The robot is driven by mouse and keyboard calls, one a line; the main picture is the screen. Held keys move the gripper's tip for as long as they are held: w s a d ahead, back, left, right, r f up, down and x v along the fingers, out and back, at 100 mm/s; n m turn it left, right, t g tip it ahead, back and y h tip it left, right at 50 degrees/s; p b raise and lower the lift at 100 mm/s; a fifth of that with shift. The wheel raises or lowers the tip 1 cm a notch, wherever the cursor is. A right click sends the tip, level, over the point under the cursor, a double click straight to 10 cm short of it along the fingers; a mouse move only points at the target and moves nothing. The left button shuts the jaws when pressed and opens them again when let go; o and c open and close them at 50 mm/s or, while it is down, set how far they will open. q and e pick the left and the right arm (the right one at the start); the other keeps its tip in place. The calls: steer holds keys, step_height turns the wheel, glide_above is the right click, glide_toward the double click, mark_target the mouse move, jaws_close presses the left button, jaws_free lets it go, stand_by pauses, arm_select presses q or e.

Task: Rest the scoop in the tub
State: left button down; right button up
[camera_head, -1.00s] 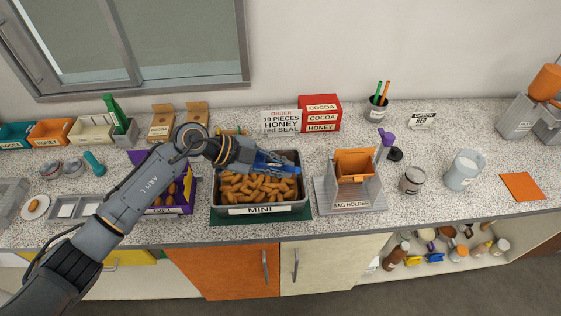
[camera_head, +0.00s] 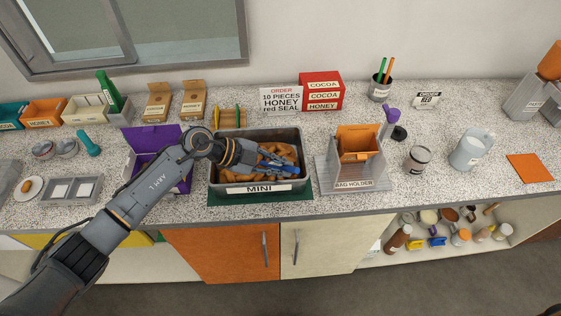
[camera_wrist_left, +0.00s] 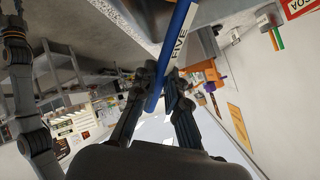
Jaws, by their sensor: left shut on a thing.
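The grey tub (camera_head: 213,172) labelled MINI stands on a green mat (camera_head: 215,198) on the counter and holds many brown peanut-shaped pastries. My left gripper (camera_head: 262,162) reaches over the tub and is shut on the blue scoop (camera_head: 277,168). The scoop lies low over the pastries, inside the tub's outline in the head view; whether it touches them I cannot tell. In the left wrist view the scoop's blue handle (camera_wrist_left: 176,50) runs between the fingers (camera_wrist_left: 163,88) and bears a white label reading FIVE. My right gripper is not in view.
A bag holder (camera_head: 352,183) with an orange bag stands right of the tub. A purple box (camera_head: 150,140) stands left of it, partly behind my arm. An order card (camera_head: 281,101) and a red box (camera_head: 322,91) stand behind. A jar (camera_head: 417,160) and pitcher (camera_head: 472,150) stand farther right.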

arm_select(q)
steer(key=shift+f, duration=0.35)
stand_by(0.4)
steer(key=shift+f, duration=0.4)
steer(key=c, duration=0.7)
jaws_free()
steer(key=shift+c, duration=0.2)
steer(key=shift+r, duration=0.1)
steer(key=shift+p+v, duration=0.45)
steer(key=shift+v, duration=0.35)
steer(key=p+v, duration=0.4)
steer(key=v, duration=0.2)
steer(key=shift+a, duration=0.15)
steer(key=shift+r, duration=0.1)
